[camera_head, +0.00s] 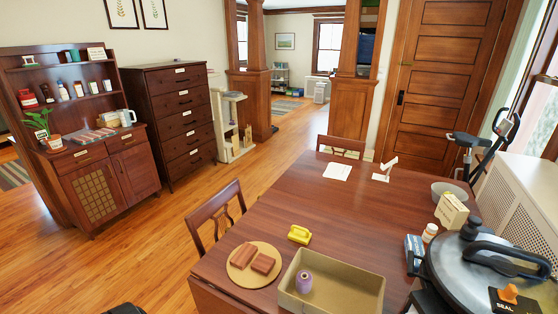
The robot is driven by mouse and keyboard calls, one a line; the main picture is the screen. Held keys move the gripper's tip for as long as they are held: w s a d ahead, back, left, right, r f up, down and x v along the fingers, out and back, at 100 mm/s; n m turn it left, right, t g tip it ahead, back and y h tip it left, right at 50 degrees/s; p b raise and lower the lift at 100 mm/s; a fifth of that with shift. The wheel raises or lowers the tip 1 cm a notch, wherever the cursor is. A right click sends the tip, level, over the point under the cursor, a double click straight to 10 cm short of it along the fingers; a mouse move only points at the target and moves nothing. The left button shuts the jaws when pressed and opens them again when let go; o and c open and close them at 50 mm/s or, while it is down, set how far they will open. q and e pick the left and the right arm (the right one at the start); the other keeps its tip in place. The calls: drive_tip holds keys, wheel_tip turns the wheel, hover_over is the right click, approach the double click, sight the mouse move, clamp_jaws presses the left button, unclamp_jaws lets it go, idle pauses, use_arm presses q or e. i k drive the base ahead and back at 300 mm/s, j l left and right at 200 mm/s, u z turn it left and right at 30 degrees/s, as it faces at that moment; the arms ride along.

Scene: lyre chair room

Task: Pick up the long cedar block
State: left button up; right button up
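Two reddish-brown wooden blocks lie close together on a round pale board (236,279) at the near left of the table. The left block (243,255) looks longer and narrower. The right block (263,264) looks shorter and wider. Neither carries a readable mark, so I cannot be sure which is the long cedar block, though the left one fits better. Neither of my grippers can be made out. A dark shape at the bottom edge, left of the table, is too cut off to identify.
A tan open box (345,289) holding a purple cylinder (304,281) stands right of the board. A yellow object (299,235) lies behind it. A large lidded cooker (485,262) fills the near right. A chair (216,213) is at the left edge. The table's middle is clear.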

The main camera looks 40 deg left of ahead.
sight(239, 260)
drive_tip(key=u, duration=1.6)
drive_tip(key=i+j+u, duration=0.35)
drive_tip(key=j+u, duration=0.15)
drive_tip(key=j, duration=0.15)
drive_tip(key=i+j+u, duration=0.45)
drive_tip(key=i+j+z, duration=0.2)
drive_tip(key=i+z, duration=0.2)
drive_tip(key=i+j+z, duration=0.4)
drive_tip(key=i, duration=0.2)
drive_tip(key=i+z, duration=0.15)
drive_tip(key=z, duration=0.3)
drive_tip(key=i+j+z, duration=0.15)
drive_tip(key=z, duration=0.35)
drive_tip(key=i+j+z, duration=0.15)
drive_tip(key=z, duration=0.3)
drive_tip(key=i+j+z, duration=0.15)
drive_tip(key=z, duration=0.3)
drive_tip(key=j+z, duration=0.3)
drive_tip(key=z, duration=0.2)
drive_tip(key=i+j+z, duration=0.1)
drive_tip(key=j+z, duration=0.15)
drive_tip(key=z, duration=0.2)
